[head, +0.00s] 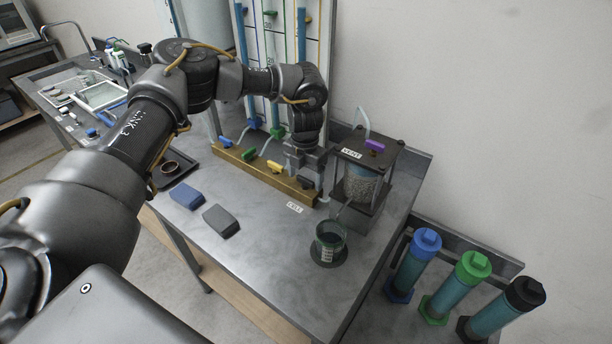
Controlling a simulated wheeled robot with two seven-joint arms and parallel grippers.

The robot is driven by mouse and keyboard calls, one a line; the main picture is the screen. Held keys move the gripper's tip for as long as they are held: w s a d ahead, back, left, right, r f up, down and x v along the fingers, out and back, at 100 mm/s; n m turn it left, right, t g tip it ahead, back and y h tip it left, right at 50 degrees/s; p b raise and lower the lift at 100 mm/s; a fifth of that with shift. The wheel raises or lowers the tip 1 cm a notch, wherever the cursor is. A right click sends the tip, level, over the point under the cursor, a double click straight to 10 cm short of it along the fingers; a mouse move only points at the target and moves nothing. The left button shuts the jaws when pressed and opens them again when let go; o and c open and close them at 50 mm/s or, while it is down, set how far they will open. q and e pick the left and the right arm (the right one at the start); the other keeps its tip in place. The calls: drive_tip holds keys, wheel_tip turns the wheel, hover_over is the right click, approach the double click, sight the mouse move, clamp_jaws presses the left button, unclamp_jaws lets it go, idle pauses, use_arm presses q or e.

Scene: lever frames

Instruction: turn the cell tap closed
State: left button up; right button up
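A brass-coloured manifold bar (240,170) lies on the metal bench with a row of coloured taps: blue, green, yellow and black. The black tap (306,182) is at the right end, just behind a white label reading "CELL" (294,207). My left gripper (307,164) points down from above, just over and behind the black tap. Its fingertips are small and dark here, so I cannot tell whether they touch the tap or how far apart they are. My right gripper is not in view.
Right of the bar stands a framed cell (362,186) with a purple tap (375,145) labelled "VENT". A beaker (329,241) stands in front. Blue (187,195) and grey (221,220) blocks lie left. Tubes with blue, green and black caps (473,265) stand right.

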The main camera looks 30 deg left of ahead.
sight(305, 179)
use_arm(q)
drive_tip(key=shift+r, duration=0.3)
wheel_tip(305, 179, up, 10)
drive_tip(key=b, duration=0.2)
drive_tip(key=shift+r, duration=0.1)
idle(0.4)
